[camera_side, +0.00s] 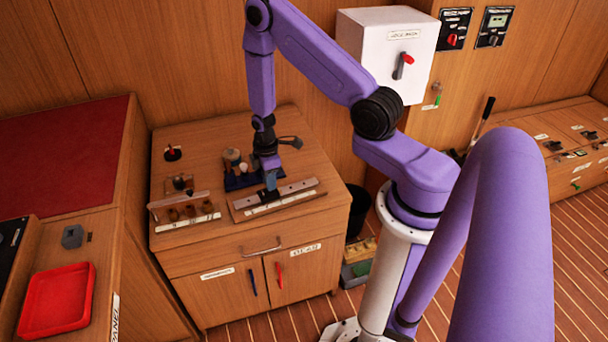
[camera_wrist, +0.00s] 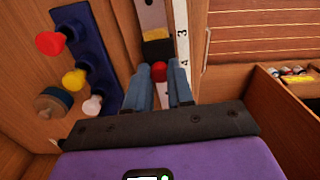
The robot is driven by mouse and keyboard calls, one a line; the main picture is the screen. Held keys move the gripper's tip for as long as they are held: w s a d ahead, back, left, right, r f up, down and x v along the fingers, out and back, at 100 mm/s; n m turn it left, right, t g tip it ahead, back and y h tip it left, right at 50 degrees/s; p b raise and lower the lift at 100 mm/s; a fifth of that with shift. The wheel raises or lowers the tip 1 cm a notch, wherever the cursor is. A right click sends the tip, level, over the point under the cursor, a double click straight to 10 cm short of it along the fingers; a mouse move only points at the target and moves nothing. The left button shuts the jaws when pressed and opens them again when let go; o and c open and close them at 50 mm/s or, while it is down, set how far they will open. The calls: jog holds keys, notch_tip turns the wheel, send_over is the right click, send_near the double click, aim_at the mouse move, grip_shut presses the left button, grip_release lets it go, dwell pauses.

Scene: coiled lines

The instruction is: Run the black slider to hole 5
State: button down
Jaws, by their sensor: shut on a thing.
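The black slider (camera_wrist: 158,48) sits on the metal rail (camera_wrist: 152,12), with a yellow band at its far end in the wrist view. A red knob (camera_wrist: 158,70) shows at its near end, between my fingertips. My gripper (camera_wrist: 159,68) is shut on this red knob, with one blue finger on each side. The white number strip (camera_wrist: 181,15) runs along the rail's right; 3 and 4 are readable, and the slider lies beside that stretch. Hole 5 is not visible. In the side view my gripper (camera_side: 270,188) points down at the rail (camera_side: 298,187) and hides the slider.
A dark blue rack (camera_wrist: 82,32) with red, yellow and white knobs stands left of the rail, close to my fingers. A round wooden-topped piece (camera_wrist: 52,102) is beside it. A pale holder with brown pieces (camera_side: 190,220) lies on the cabinet's left.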

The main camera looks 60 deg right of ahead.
jog(key=shift+w+a, duration=1.25)
jog(key=shift+a, duration=0.25)
jog(key=shift+w+a, duration=0.15)
jog(key=shift+a, duration=0.05)
jog(key=shift+w+a, duration=0.8)
jog(key=shift+a, duration=0.15)
jog(key=shift+f, duration=0.55)
dwell(0.5)
jog(key=c, duration=1.1)
grip_release()
jog(key=shift+r, duration=0.1)
jog(key=shift+r, duration=2.95)
